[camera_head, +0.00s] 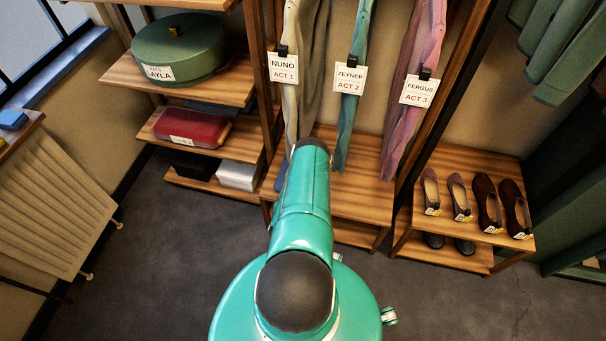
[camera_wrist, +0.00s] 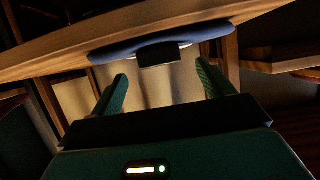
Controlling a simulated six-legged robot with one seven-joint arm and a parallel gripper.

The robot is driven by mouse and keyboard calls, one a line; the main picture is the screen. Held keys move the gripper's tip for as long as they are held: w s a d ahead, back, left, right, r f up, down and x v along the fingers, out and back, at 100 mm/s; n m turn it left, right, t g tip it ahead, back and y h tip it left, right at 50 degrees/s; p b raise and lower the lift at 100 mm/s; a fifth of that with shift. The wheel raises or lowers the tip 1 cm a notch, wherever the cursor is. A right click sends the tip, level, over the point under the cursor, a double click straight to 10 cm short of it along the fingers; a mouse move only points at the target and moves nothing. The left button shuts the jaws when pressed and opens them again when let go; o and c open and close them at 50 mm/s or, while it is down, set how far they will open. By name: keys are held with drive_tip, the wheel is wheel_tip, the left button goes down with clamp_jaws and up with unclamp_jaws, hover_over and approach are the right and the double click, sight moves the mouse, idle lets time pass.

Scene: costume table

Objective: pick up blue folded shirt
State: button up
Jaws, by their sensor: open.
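A blue cloth-like thing, likely the blue folded shirt (camera_wrist: 205,33), lies along the edge of a wooden shelf in the wrist view. A black clip sits at its middle. In the head view, a small strip of blue (camera_head: 281,174) shows just left of my arm at the shelf below the hanging garments; my arm hides the rest. My gripper (camera_wrist: 162,78) is open and empty. Its two green fingers are spread below the blue thing in the wrist picture, apart from it. In the head view my gripper is hidden behind my arm.
Hanging garments with name cards (camera_head: 350,78) hang above the shelf. Shoes (camera_head: 473,197) stand on a rack at right. Shelves at left hold a green round box (camera_head: 180,50) and a red case (camera_head: 192,126). A small blue item (camera_head: 13,119) lies on a ledge at far left.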

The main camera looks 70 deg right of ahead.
drive_tip(key=x, duration=0.3)
drive_tip(key=shift+d+f, duration=0.1)
drive_tip(key=shift+d, duration=0.2)
drive_tip(key=shift+c, duration=0.4)
drive_tip(key=c, duration=1)
drive_tip(key=shift+c, duration=0.2)
